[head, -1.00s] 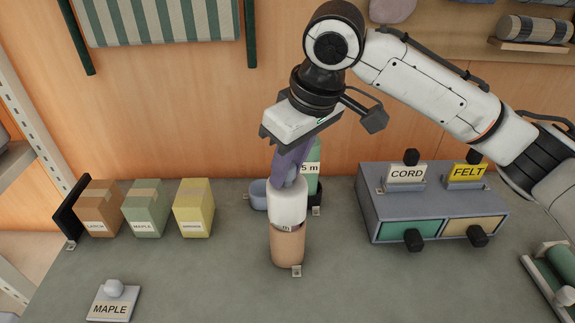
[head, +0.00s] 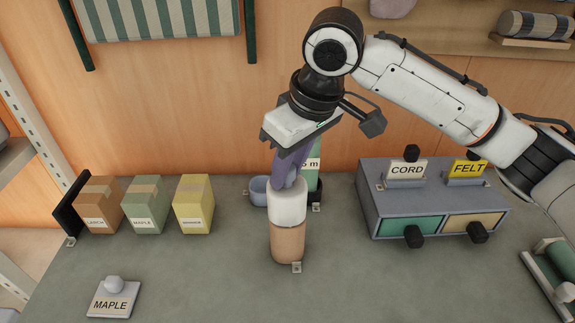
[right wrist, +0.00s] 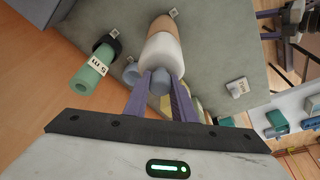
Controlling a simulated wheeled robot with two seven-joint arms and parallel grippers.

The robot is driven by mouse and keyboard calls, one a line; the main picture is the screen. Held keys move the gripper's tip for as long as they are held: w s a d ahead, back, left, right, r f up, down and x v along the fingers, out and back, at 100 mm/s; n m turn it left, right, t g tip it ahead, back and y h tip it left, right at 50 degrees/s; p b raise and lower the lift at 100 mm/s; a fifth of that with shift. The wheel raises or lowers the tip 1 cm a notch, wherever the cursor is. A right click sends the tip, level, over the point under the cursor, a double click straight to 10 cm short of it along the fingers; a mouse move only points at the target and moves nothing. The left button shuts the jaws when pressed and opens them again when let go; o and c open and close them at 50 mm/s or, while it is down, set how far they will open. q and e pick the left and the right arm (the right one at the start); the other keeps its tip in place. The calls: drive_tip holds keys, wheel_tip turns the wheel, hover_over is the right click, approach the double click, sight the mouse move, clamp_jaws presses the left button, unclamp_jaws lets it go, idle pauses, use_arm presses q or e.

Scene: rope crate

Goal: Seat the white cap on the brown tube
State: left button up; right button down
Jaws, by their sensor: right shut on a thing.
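The brown tube (head: 288,243) stands upright on the grey table, near its middle. The white cap (head: 288,207) sits over the top of the tube, in line with it and with no gap showing between them. My right gripper (head: 290,178) comes from above and is shut on the cap's grey knob. In the right wrist view, the purple fingers (right wrist: 161,90) close on both sides of the knob, with the white cap (right wrist: 161,54) and the brown tube (right wrist: 175,25) beyond.
Behind the tube stand a green roll marked 5 m (head: 314,168) and a small blue bowl (head: 258,190). A drawer box (head: 372,208) with CORD and FELT signs is to the right. Several small cartons (head: 146,207) and a MAPLE sign (head: 111,299) are to the left.

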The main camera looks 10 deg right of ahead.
drive_tip(key=shift+f, duration=0.4)
drive_tip(key=c, duration=1.4)
unclamp_jaws()
